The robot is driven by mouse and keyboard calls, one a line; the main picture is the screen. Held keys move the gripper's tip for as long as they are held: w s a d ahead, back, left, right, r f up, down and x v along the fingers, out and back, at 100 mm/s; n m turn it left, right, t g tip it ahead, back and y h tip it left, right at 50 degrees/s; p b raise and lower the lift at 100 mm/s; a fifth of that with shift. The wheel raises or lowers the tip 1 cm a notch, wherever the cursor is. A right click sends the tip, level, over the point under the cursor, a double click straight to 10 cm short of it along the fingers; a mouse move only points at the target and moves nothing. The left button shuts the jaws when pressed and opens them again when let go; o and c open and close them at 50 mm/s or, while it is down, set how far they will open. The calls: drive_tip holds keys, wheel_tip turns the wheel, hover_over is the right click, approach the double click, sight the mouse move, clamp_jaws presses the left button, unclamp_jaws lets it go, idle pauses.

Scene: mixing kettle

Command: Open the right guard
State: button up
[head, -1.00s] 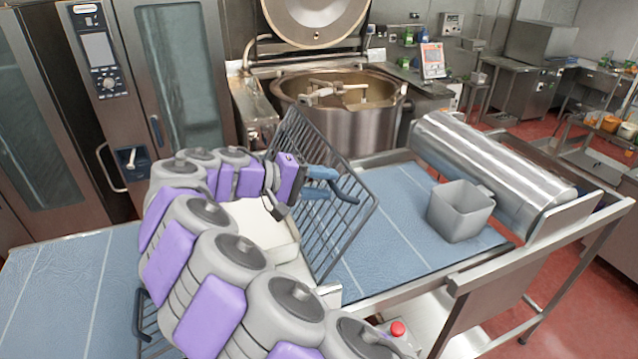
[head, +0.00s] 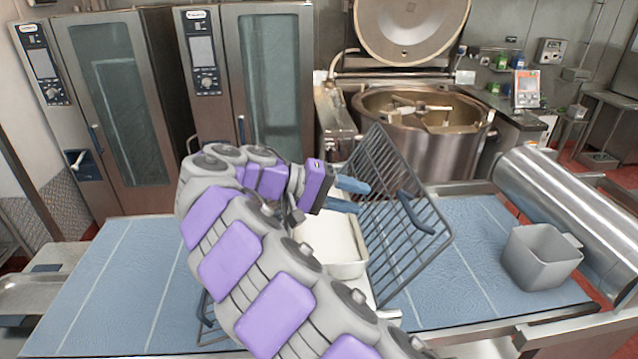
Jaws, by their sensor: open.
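The right guard (head: 397,255) is a grey wire mesh panel. It stands tilted on the table, leaning up and out to the right of a white machine body (head: 343,240). Its blue-grey handle (head: 418,214) is on its right side. My gripper (head: 352,196) is open, with two blue fingers pointing right. The fingers lie left of the handle, apart from it, and overlap the mesh's left part in the picture. I cannot tell whether they touch the mesh. My arm hides much of the machine's left side.
A blue-topped table (head: 100,290) spreads on both sides of the machine. A grey square bin (head: 541,258) and a big metal cylinder (head: 575,205) are on the right. The mixing kettle (head: 420,150) is behind. Ovens (head: 250,90) stand at the back left.

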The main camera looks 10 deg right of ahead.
drive_tip(key=p+v, duration=0.6)
drive_tip(key=p, duration=0.2)
drive_tip(key=shift+a, duration=0.35)
idle(0.4)
drive_tip(key=s+d+f+g+y+b, duration=0.2)
drive_tip(key=s+d+f+y+b, duration=0.1)
drive_tip(key=s+d+f+b, duration=0.4)
drive_tip(key=s+d+f+g+y+b, duration=0.1)
drive_tip(key=s+d+f+y+b, duration=0.3)
drive_tip(key=s+d, duration=0.45)
drive_tip(key=s+a+f+y+b, duration=0.2)
drive_tip(key=s+f+b, duration=0.2)
drive_tip(key=s+f, duration=0.3)
drive_tip(key=s+a+f+y+b, duration=0.2)
drive_tip(key=s+a+f+b, duration=0.1)
drive_tip(key=s+f, duration=0.4)
drive_tip(key=s+a+f+t+y+b, duration=0.1)
drive_tip(key=s+a+f+y+b, duration=0.1)
drive_tip(key=s+f+b, duration=0.3)
wheel_tip(320, 180, down, 2)
drive_tip(key=shift+s+a+f+y, duration=0.1)
drive_tip(key=shift+s+a+y, duration=0.3)
drive_tip(key=shift+s, duration=0.85)
